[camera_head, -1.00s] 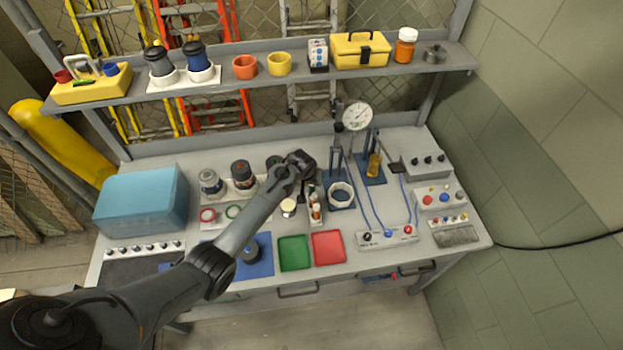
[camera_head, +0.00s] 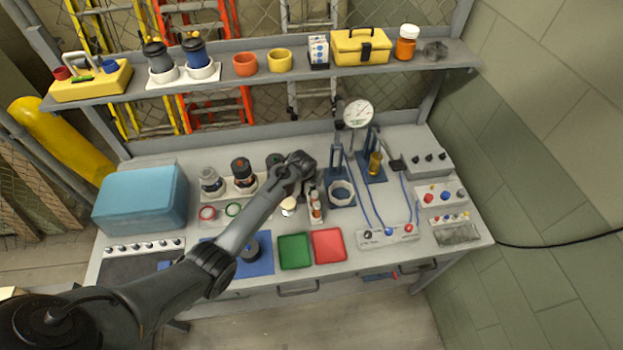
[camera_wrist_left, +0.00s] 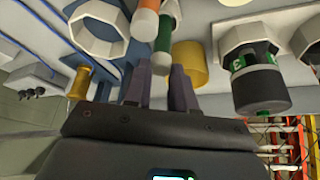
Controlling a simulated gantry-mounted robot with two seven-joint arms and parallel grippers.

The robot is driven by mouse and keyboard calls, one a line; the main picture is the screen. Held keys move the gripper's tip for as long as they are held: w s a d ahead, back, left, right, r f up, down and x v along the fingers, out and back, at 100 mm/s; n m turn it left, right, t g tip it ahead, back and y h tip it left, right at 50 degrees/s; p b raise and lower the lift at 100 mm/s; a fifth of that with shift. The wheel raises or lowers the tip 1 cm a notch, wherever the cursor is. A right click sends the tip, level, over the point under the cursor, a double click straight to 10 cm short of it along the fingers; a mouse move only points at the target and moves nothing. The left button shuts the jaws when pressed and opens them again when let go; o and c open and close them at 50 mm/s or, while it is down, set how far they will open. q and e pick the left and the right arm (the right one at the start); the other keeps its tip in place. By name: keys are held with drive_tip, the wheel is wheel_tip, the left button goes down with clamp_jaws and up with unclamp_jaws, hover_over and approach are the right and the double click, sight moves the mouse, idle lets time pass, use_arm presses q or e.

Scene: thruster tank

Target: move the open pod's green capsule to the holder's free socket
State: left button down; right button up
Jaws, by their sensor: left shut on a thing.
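My left gripper (camera_wrist_left: 161,82) is shut on a capsule with a green end (camera_wrist_left: 164,42), which shows between its fingers in the left wrist view. An orange-and-white capsule (camera_wrist_left: 146,18) is right beside it. In the head view my left gripper (camera_head: 307,180) is above the small holder (camera_head: 317,221), in which white and orange capsules (camera_head: 315,203) stand; its free socket cannot be made out. A pale open cup (camera_head: 288,206), possibly the open pod, stands left of the holder. A yellow cylinder (camera_wrist_left: 190,62) shows behind the fingers in the wrist view. My right gripper is not seen.
Dark-topped pods (camera_head: 243,173) stand in a row left of my gripper. Red (camera_head: 328,245) and green (camera_head: 294,251) trays lie in front. A blue stand with a white ring (camera_head: 341,193) and a dial gauge (camera_head: 358,114) are to the right.

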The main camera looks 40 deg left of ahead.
use_arm(q)
drive_tip(key=shift+f, duration=0.55)
drive_tip(key=c, duration=0.9)
unclamp_jaws()
drive_tip(key=shift+o, duration=0.2)
drive_tip(key=shift+r, duration=0.1)
drive_tip(key=v, duration=1)
drive_tip(key=shift+r, duration=0.35)
drive_tip(key=shift+s, duration=0.15)
